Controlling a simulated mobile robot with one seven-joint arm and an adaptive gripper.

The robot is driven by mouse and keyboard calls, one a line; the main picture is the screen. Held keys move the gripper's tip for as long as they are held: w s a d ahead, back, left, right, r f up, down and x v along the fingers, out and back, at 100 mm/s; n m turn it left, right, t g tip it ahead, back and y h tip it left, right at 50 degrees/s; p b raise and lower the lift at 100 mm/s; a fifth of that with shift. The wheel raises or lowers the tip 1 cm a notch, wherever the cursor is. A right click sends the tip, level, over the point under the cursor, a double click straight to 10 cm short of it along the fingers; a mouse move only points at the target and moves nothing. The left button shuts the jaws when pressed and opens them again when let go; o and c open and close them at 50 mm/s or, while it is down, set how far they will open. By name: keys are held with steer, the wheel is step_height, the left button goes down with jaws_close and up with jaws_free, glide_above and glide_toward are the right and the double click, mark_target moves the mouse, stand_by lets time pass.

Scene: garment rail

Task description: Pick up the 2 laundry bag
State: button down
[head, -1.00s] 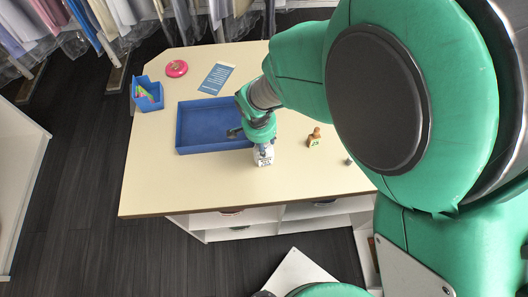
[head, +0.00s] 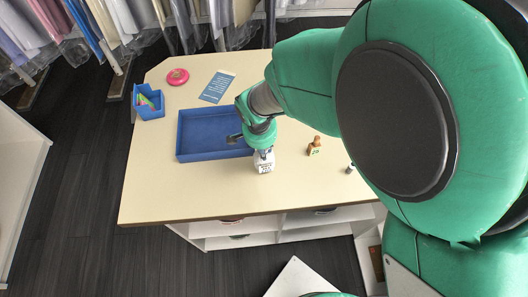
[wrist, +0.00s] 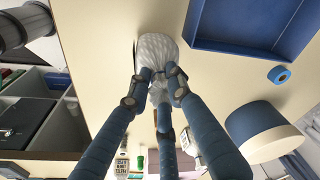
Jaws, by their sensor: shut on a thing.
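A small white laundry bag (head: 264,167) with dark print stands on the cream table, just below the right end of the blue tray. The print is too small to read for certain. My gripper (head: 263,154) is above it with its fingers closed around its top. In the wrist view the bag shows as a pale, wrinkled bundle (wrist: 157,48), and the fingertips of my gripper (wrist: 158,78) press on it from the sides. Its underside is hidden, so I cannot tell whether it touches the table.
The blue tray (head: 180,140) lies empty behind and left of the bag. A blue bin (head: 148,102), pink disc (head: 178,77) and blue card (head: 217,86) are farther back. The table's front left is clear.

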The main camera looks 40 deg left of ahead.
step_height(320, 180, up, 2)
steer(key=shift+r, duration=0.25)
steer(key=s+d+r, duration=0.1)
steer(key=s+d, duration=0.8)
steer(key=d, duration=0.4)
steer(key=shift+d, duration=0.15)
steer(key=shift+r, duration=0.1)
